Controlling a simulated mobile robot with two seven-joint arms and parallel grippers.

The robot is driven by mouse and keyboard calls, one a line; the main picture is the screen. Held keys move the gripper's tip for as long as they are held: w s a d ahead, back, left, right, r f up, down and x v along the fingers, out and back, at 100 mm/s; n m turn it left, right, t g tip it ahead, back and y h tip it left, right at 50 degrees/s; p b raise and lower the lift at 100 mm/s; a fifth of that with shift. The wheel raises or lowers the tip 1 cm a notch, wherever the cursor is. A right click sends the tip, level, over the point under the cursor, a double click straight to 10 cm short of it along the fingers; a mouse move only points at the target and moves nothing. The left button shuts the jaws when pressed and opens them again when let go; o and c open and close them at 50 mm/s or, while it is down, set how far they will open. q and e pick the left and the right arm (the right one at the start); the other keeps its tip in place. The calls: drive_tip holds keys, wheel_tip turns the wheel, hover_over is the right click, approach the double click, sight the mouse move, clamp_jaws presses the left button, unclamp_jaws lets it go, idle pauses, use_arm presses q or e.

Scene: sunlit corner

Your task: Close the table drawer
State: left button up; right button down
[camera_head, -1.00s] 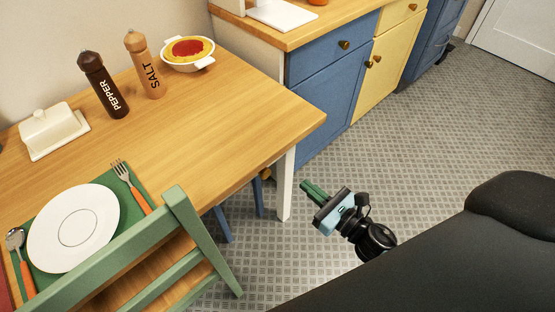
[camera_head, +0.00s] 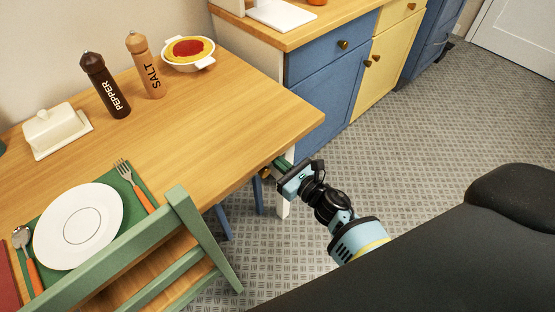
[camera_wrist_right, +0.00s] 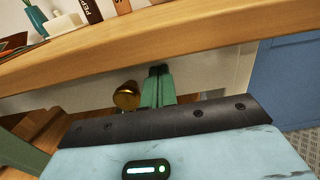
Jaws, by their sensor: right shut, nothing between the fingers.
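The wooden table (camera_head: 220,125) fills the left of the head view. Its white drawer front (camera_wrist_right: 212,78) shows under the tabletop edge in the right wrist view, with a round brass knob (camera_wrist_right: 126,96). How far the drawer stands out is hard to tell. My right gripper (camera_head: 278,164) is at the table's right front edge, just below the top. In the right wrist view its green fingers (camera_wrist_right: 158,75) are together and empty, just right of the knob, with their tips at or very near the drawer front. Contact cannot be made out. My left gripper is not in view.
A green chair (camera_head: 190,225) stands at the table's front, left of my right gripper. A plate (camera_head: 78,226), fork, spoon, pepper mill, salt mill, butter dish and pie are on the table. Blue cabinets (camera_head: 325,95) stand behind. The floor to the right is clear.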

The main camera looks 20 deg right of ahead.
drive_tip(key=b+x, duration=0.2)
drive_tip(key=x, duration=0.2)
drive_tip(key=shift+f, duration=0.15)
drive_tip(key=shift+w, duration=0.2)
drive_tip(key=shift+r, duration=0.35)
